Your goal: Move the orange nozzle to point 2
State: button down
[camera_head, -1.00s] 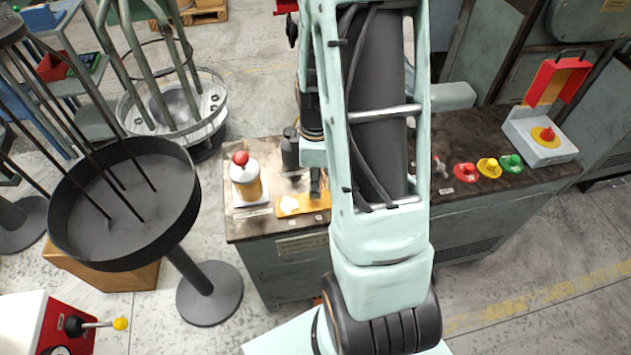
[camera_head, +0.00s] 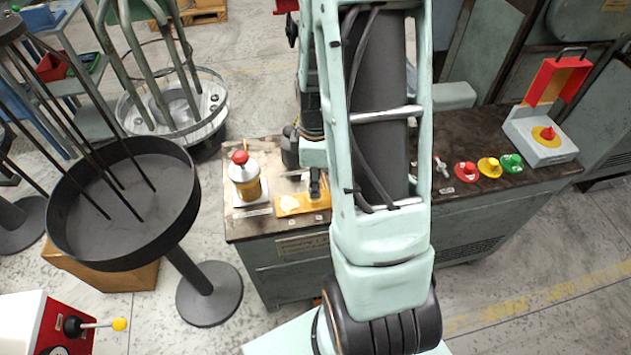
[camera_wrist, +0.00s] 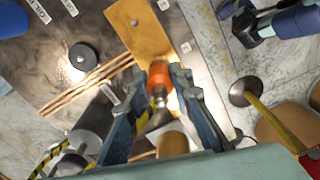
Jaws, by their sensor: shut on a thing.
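The orange nozzle (camera_wrist: 158,74) is between the fingertips of my gripper (camera_wrist: 162,84) in the wrist view. The gripper is shut on it. A metal shaft shows below the orange part. The nozzle is near the end of a yellow-orange plate (camera_wrist: 135,25); I cannot tell whether they touch. In the head view my gripper (camera_head: 316,185) is a dark shape above the same plate (camera_head: 315,201), and the nozzle cannot be made out there.
A red-capped bottle (camera_head: 244,177) stands at the bench's left end, with a dark container (camera_head: 290,148) behind it. Copper-coloured rods (camera_wrist: 85,87) and a black disc (camera_wrist: 83,57) lie left of the nozzle. Red, yellow and green pieces (camera_head: 489,167) sit farther right.

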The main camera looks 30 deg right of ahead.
jog(key=shift+f+b, duration=0.4)
jog(key=shift+f, duration=0.1)
jog(key=c, duration=1.6)
grip_release()
notch_tip(320, 180, up, 25)
jog(key=p, duration=1)
